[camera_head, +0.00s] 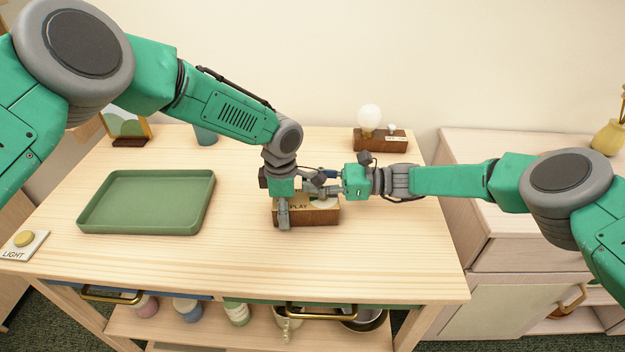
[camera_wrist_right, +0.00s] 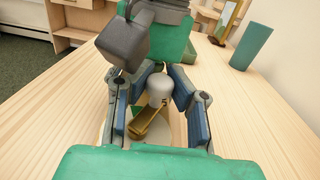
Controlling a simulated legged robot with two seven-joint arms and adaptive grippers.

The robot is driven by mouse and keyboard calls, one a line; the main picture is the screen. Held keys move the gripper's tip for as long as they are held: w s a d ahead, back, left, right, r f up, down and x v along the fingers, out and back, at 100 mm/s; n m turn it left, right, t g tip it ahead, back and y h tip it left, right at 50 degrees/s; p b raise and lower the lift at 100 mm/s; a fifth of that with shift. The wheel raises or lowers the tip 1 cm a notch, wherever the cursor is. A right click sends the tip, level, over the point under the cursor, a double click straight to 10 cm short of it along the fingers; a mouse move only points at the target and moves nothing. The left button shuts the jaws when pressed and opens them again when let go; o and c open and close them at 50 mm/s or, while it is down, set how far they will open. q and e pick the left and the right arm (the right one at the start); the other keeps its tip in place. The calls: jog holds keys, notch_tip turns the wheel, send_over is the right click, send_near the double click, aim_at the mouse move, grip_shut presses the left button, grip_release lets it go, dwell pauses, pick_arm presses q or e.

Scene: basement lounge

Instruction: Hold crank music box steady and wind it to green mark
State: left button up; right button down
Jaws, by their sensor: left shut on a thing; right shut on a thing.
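The crank music box (camera_head: 322,216) is a small brown wooden block with a PLAY label, near the middle of the table. My left gripper (camera_head: 284,212) reaches down over its left end and is shut on it. My right gripper (camera_head: 326,187) comes in level from the right, above the box top, and is shut on the crank. In the right wrist view the crank's pale grey knob (camera_wrist_right: 160,90) stands between the blue finger pads, above a brass crank arm (camera_wrist_right: 152,122). A small green mark (camera_wrist_right: 137,110) shows beside the arm. The grippers hide much of the box top.
A green tray (camera_head: 150,228) lies at left, with a LIGHT button (camera_head: 24,240) at the front left corner. A bulb on a wooden base (camera_head: 381,140), a teal cup (camera_head: 206,135) and a picture stand (camera_head: 128,130) are along the back. The front of the table is clear.

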jog(key=shift+s+d+f+n+g, duration=0.15)
jog(key=shift+n+g, duration=0.35)
jog(key=shift+g, duration=0.3)
dwell(1.5)
jog(key=c, duration=1.4)
grip_release()
jog(key=d, duration=0.4)
jog(key=w+d, duration=0.1)
jog(key=d, duration=0.3)
jog(key=w+d, duration=0.1)
jog(key=d, duration=0.2)
jog(key=shift+w+d, duration=0.1)
jog(key=shift+d, duration=0.3)
